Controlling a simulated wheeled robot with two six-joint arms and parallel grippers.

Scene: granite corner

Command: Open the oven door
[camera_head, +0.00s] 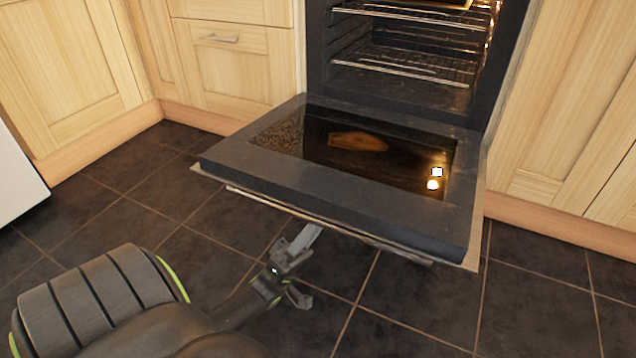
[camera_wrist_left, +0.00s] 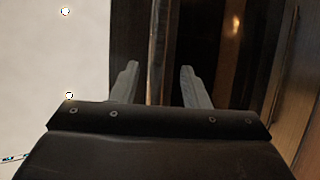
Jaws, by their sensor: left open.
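The oven door (camera_head: 345,190) is folded down to about level, its dark glass inner face upward. The lit oven cavity (camera_head: 410,60) with wire racks stands open behind it. My left gripper (camera_head: 305,265) is below the door's front edge, near its middle. Its jaws are open, and one finger reaches up toward the door's underside. In the left wrist view the two fingers (camera_wrist_left: 158,85) are apart, with a metallic bar (camera_wrist_left: 157,50), perhaps the door's handle or edge, between or beyond them. I cannot tell if they touch it. My right gripper is not in view.
Light wood cabinets (camera_head: 232,60) stand left of the oven, and more (camera_head: 570,120) stand right of it. A white appliance or panel (camera_head: 15,180) is at the far left. The dark tiled floor (camera_head: 420,310) is clear in front.

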